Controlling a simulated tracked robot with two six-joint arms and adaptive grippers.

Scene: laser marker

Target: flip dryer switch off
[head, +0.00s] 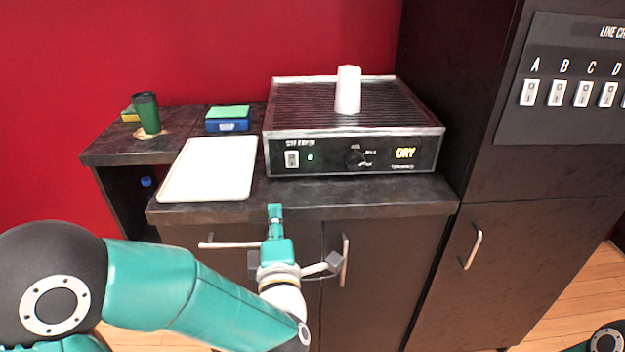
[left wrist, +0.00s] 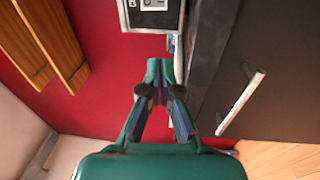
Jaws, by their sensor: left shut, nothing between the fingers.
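The dryer (head: 278,152) stands on the dark counter, its front panel facing me. Its white switch (head: 292,159) is at the panel's left, with a lit green light (head: 310,157) beside it. A yellow DRY sign glows at the panel's right. My left gripper (head: 275,212) is shut and empty, below and left of the switch in the picture, by the counter's front edge and apart from the switch. The left wrist view shows its closed fingers (left wrist: 160,72). A framed dark panel with a pale switch shows at that view's top; I cannot tell whether it is the dryer's.
A white tray (head: 210,168) lies left of the dryer. A white cup-like object (head: 348,92) stands on the dryer's ribbed top. A switch panel (head: 565,120) hangs on the right cabinet. Cabinet handles project below the counter.

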